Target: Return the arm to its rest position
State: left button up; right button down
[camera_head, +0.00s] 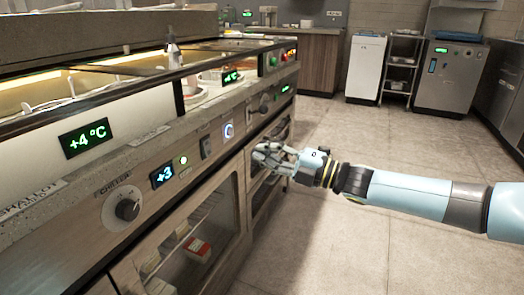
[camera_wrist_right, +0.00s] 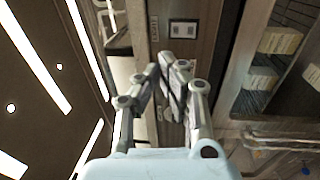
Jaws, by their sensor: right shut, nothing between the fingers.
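My right arm (camera_head: 410,193) reaches in from the right edge of the head view, pale blue with dark joints. My right gripper (camera_head: 262,155) is at its end, in front of the counter's front panel, near the rocker switch and the round lit button. In the right wrist view the gripper's fingers (camera_wrist_right: 168,82) are together with nothing between them. Whether the fingertips touch the panel I cannot tell. My left gripper is not in view.
The steel counter (camera_head: 190,143) runs along the left, with a chiller knob (camera_head: 128,209), a rocker switch (camera_head: 206,147) and a lit button (camera_head: 228,130). Glass doors with boxes (camera_head: 197,250) are below. The tiled floor (camera_head: 335,240) is clear. A white cabinet (camera_head: 366,68) stands at the back.

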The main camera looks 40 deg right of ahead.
jog(key=s+a+f+m+g+h+p, duration=0.1)
jog(key=s+f+m+g+h+p, duration=0.45)
jog(key=s+f, duration=0.7)
jog(key=s+a+f+m+g+h+p, duration=0.1)
jog(key=s+f+m+g+h+p, duration=0.15)
jog(key=s+f+m, duration=0.95)
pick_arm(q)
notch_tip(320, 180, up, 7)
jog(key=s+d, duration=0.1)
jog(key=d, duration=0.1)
pick_arm(e)
jog(key=s+a+f+m+g, duration=0.2)
jog(key=s+f, duration=0.5)
jog(key=s, duration=0.6)
jog(key=s+a+f+m+g, duration=0.3)
jog(key=s+a+f+g, duration=0.2)
jog(key=s, duration=0.7)
notch_tip(320, 180, down, 3)
jog(key=shift+s+r+g+h, duration=0.15)
jog(key=shift+s+g+h, duration=0.2)
jog(key=shift+g, duration=0.85)
jog(key=shift+a, duration=0.1)
